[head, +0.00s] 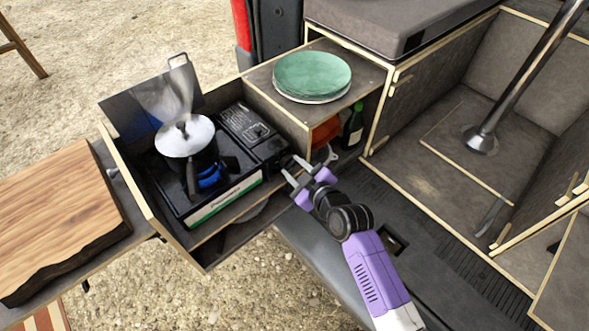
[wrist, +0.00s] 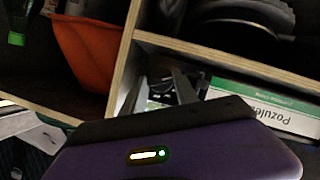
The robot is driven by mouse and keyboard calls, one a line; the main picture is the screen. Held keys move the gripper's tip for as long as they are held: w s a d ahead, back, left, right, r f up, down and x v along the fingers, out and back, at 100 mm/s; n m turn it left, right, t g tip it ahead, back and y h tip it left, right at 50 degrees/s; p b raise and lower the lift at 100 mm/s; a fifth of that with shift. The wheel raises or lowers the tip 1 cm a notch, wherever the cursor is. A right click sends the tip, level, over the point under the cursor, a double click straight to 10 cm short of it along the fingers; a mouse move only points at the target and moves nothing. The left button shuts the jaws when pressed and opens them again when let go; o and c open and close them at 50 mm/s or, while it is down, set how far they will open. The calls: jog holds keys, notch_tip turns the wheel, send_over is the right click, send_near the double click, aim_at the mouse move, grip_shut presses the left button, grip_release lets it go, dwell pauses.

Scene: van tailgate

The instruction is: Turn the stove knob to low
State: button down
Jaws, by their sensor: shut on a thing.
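The camping stove (head: 226,200) sits in the pull-out box at the left, with its dark control end (head: 246,125) towards the box's right side. A pot with a pale lid (head: 185,136) stands on the burner, steam rises from it and a blue flame shows beneath. My gripper (head: 294,170) reaches in at the stove's near right corner and is shut on the stove knob. The knob is mostly hidden by the fingers in the head view. In the wrist view a small part of it (wrist: 161,87) shows between the fingers; its setting cannot be read.
A green bottle (head: 353,126) and an orange bin (wrist: 88,55) are in the open shelf beside my gripper. A wooden board (head: 60,220) lies to the left. Box walls close in around the stove.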

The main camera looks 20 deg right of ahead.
jog(key=m+y+b, duration=0.1)
jog(key=m, duration=0.1)
jog(key=m+g+y+b, duration=0.1)
jog(key=m+b, duration=0.1)
jog(key=m+y+b, duration=0.1)
jog(key=b, duration=0.1)
jog(key=shift+w+d+m+y, duration=0.1)
jog(key=shift+d+m+y, duration=0.3)
jog(key=m+y+b, duration=0.2)
jog(key=m, duration=0.1)
jog(key=shift+d+f+g, duration=0.1)
jog(key=shift+f+g, duration=0.05)
jog(key=shift+g, duration=0.15)
jog(key=shift+m+y+b, duration=0.6)
jog(key=shift+m+y, duration=0.1)
jog(key=shift+m, duration=0.3)
jog(key=c, duration=0.9)
grip_release()
jog(key=shift+c, duration=0.2)
